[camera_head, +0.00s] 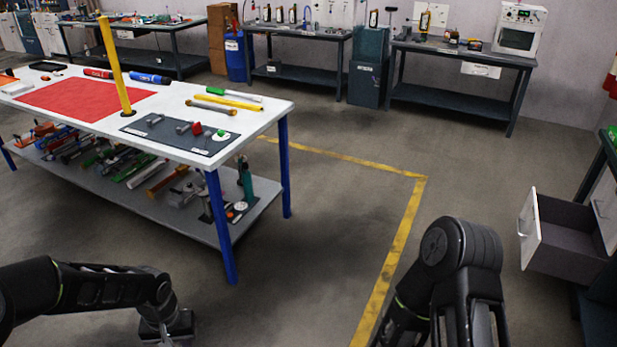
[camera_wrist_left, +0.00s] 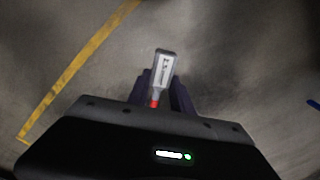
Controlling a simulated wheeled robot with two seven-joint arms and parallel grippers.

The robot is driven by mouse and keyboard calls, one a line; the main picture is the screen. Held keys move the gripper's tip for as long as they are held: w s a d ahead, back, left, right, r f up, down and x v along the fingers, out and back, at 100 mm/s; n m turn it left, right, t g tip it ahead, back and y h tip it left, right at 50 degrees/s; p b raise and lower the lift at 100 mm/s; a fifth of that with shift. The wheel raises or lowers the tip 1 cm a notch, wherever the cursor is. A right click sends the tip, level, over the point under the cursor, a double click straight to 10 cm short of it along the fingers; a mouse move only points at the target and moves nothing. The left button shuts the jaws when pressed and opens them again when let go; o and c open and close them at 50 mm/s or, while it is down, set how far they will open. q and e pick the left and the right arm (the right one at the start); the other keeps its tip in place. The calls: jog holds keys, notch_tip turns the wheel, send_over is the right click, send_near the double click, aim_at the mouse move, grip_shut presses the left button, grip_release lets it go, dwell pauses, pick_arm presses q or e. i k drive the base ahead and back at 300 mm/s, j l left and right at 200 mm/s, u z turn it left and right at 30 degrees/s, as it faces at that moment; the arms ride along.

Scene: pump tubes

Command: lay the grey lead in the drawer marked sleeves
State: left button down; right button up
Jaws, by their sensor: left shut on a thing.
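My left gripper (camera_wrist_left: 162,88) is shut on a grey piece (camera_wrist_left: 164,67) with a dark mark on its face and a red end between the fingers. I cannot tell for sure that this is the grey lead. In the head view my left gripper (camera_head: 168,328) is low at the bottom left, over the floor, and the held piece is not clear there. An open drawer (camera_head: 568,238) with a white front stands out from the bench at the far right. It looks empty, and no marking on it can be read. My right arm shows at the bottom right, its gripper out of frame.
A white table (camera_head: 170,100) with blue legs, a red mat (camera_head: 80,98) and a yellow post (camera_head: 114,65) stands at the left. Its lower shelf (camera_head: 205,225) is crowded. The floor between table and drawer is clear, crossed by a yellow line (camera_head: 405,240).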

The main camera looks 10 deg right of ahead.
aim_at(563, 235)
jog(key=i+l+z, duration=0.7)
jog(key=i+z, duration=0.35)
jog(key=i+l+z, duration=0.1)
jog(key=i+z, duration=0.25)
jog(key=i, duration=0.15)
jog(key=i+j+z, duration=0.1)
jog(key=i+z, duration=0.4)
jog(key=i+j+z, duration=0.2)
jog(key=z, duration=0.25)
jog(key=i+j+z, duration=0.7)
jog(key=j+z, duration=0.25)
jog(key=i+j+z, duration=0.25)
jog(key=j+z, duration=0.3)
jog(key=j, duration=0.2)
jog(key=j+z, duration=0.25)
jog(key=j, duration=0.15)
